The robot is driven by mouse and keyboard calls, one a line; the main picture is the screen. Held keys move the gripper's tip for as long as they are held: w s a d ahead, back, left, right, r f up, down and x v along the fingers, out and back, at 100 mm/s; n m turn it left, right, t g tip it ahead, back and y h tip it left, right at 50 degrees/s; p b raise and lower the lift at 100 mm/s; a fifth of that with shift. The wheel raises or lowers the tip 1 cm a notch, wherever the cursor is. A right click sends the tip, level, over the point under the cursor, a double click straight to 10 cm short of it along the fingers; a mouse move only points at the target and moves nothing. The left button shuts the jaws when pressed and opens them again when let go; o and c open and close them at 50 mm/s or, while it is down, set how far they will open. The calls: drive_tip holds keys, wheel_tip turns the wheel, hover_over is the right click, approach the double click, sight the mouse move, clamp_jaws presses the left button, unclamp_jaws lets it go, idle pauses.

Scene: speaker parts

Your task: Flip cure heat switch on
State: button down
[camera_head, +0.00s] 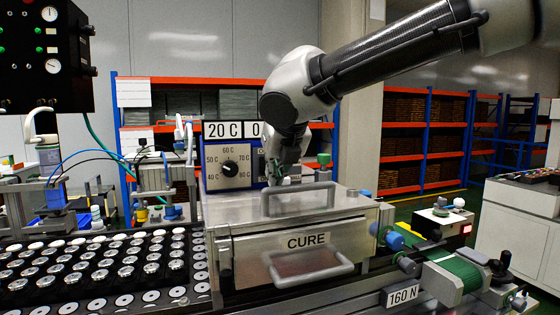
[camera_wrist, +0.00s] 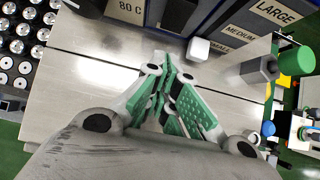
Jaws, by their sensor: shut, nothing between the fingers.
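The CURE box (camera_head: 306,242) is a metal oven with a lid handle and a front handle. My gripper (camera_head: 278,178) is shut and empty, low over the back of the box top, in front of the panel's right part. In the wrist view its green-padded fingers (camera_wrist: 170,68) are together, pointing towards the panel base. The heat switch cannot be made out clearly; my gripper and wrist cover that part of the panel.
A small white block (camera_wrist: 198,49) lies near the panel, right of my fingertips. A green-capped post (camera_wrist: 297,59) stands further right. A tray of speaker parts (camera_head: 100,270) is left of the box. The lid handle (camera_head: 298,199) rises close in front of my gripper.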

drive_tip(key=shift+w+a+f, duration=0.1)
drive_tip(key=shift+w+a, duration=0.1)
drive_tip(key=shift+w, duration=0.5)
drive_tip(key=shift+w+a, duration=0.2)
drive_tip(key=shift+w, duration=0.5)
drive_tip(key=shift+w+a+f, duration=0.1)
drive_tip(key=shift+w+f, duration=0.1)
drive_tip(key=shift+w, duration=0.1)
drive_tip(key=shift+r, duration=0.15)
drive_tip(key=shift+r, duration=0.85)
drive_tip(key=shift+s, duration=0.1)
